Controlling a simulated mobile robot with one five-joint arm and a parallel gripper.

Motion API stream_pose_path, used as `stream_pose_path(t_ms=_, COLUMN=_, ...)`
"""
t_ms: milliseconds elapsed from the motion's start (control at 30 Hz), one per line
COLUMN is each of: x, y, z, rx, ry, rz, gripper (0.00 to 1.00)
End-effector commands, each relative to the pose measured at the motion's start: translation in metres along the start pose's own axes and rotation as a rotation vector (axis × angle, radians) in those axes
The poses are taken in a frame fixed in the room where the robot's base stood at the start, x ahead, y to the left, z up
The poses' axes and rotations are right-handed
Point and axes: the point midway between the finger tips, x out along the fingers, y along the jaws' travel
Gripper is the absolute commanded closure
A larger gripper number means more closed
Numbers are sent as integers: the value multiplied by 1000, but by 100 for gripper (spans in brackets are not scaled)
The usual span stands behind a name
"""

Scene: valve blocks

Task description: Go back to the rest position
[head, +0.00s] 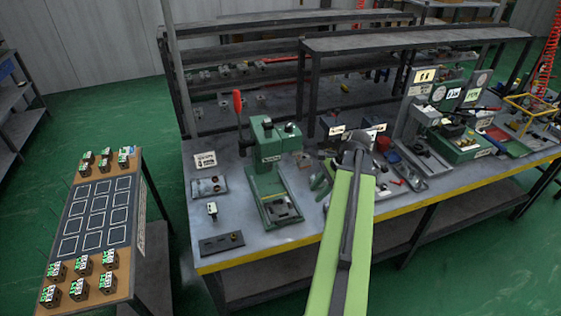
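My light green arm reaches up from the bottom over the workbench (290,230). My gripper (355,143) is at its far end, above the bench and right of the green press (268,190). The arm hides part of the gripper, and its fingers are too small to tell apart. I see nothing clearly held in it. Several valve blocks (79,289) stand at the near end of the small wooden table (120,277) at left. More valve blocks (105,153) stand at its far end. One small block (212,211) stands on the bench left of the press.
A dark panel with empty white outlined squares (98,213) covers the table's middle. A dark plate (221,243) lies near the bench's front left corner. Green machines (460,142) and trays crowd the bench's right. Shelves stand behind. Green floor (470,260) is free in front right.

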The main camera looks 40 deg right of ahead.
Motion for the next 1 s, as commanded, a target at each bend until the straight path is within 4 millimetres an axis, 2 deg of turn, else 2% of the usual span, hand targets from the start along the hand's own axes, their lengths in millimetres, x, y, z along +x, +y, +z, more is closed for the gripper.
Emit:
stream_pose_path(t_ms=133, x=2, y=-1, z=2, rx=-5, ry=-1, rz=2, gripper=68)
stream_pose_path(t_ms=167, x=4, y=-3, z=6, rx=-13, ry=-3, rz=5, gripper=68)
stream_pose_path(t_ms=233, x=17, y=-12, z=27, rx=-54, ry=-11, rz=22, gripper=68)
stream_pose_path(t_ms=267, x=26, y=-18, z=41, rx=-82, ry=-17, rz=34, gripper=68)
stream_pose_path(t_ms=333, x=52, y=-31, z=84, rx=-167, ry=-34, rz=69, gripper=68)
stream_pose_path(t_ms=433, x=94, y=-38, z=162, rx=-315, ry=-48, rz=137, gripper=68)
stream_pose_path(t_ms=500, x=122, y=-34, z=212, rx=-426, ry=-44, rz=186, gripper=68)
stream_pose_path(t_ms=600, x=156, y=-20, z=276, rx=-627, ry=-28, rz=251, gripper=68)
stream_pose_path(t_ms=700, x=182, y=-1, z=326, rx=-840, ry=-9, rz=304, gripper=68)
stream_pose_path(t_ms=800, x=202, y=20, z=365, rx=-1057, ry=9, rz=348, gripper=68)
stream_pose_path(t_ms=900, x=217, y=40, z=394, rx=-1297, ry=33, rz=393, gripper=68)
stream_pose_path(t_ms=967, x=222, y=49, z=403, rx=-1470, ry=54, rz=424, gripper=68)
stream_pose_path(t_ms=1000, x=221, y=49, z=400, rx=-1559, ry=70, rz=439, gripper=68)
